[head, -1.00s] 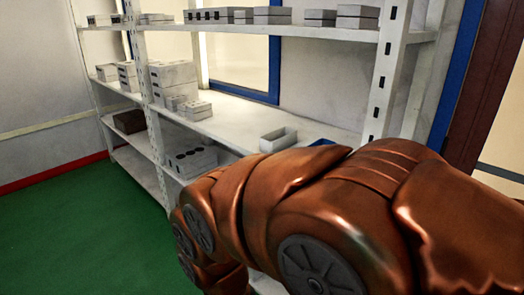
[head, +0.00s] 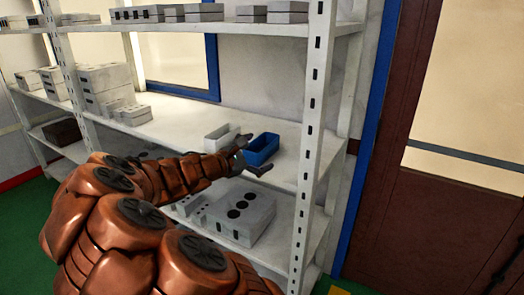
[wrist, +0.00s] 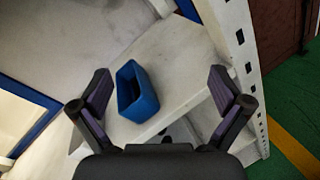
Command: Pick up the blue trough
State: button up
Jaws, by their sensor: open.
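The blue trough (head: 262,149) sits on the middle shelf (head: 180,131), towards its right end, in the head view. It is an open-topped box, and in the wrist view the trough (wrist: 136,92) lies ahead of my gripper, between the lines of the two fingers and nearer the left one. My gripper (head: 252,157) is at the shelf's front edge, close to the trough. In the wrist view my gripper (wrist: 162,92) has its two dark fingers spread wide with nothing between them. I cannot tell the exact gap to the trough.
A white trough (head: 221,138) stands just left of the blue one. The shelf post (head: 312,140) rises to the right. Grey mould blocks (head: 106,82) stand further left, and a large block (head: 241,212) lies on the shelf below. The upper shelf (head: 250,28) hangs above.

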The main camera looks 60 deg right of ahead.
aim_at(247, 151)
jog(key=shift+w+d+f+n+t+h+p, duration=0.25)
jog(key=shift+w+d+f+n+t, duration=0.5)
jog(key=shift+w+d+f+n, duration=0.6)
jog(key=shift+w+d+f+n+t+h+p, duration=0.25)
jog(key=shift+w+d+f+n+t, duration=0.6)
jog(key=shift+w+d+n, duration=0.9)
jog(key=shift+w+d+f+n+t+h+p, duration=0.1)
jog(key=shift+w+d+f+n+t+h, duration=0.35)
jog(key=shift+w+d+f+n, duration=1.1)
jog(key=shift+d+r+n+p, duration=0.1)
jog(key=shift+d+n+p, duration=0.05)
jog(key=shift+d+p, duration=0.45)
jog(key=shift+d+r+n+p, duration=0.1)
jog(key=shift+d+p, duration=0.3)
jog(key=shift+d, duration=0.25)
jog(key=shift+w+d+f+t, duration=0.15)
jog(key=shift+d+t, duration=0.2)
jog(key=shift+d, duration=0.55)
jog(key=c, duration=1.2)
jog(key=shift+c, duration=0.2)
jog(key=shift+r, duration=0.2)
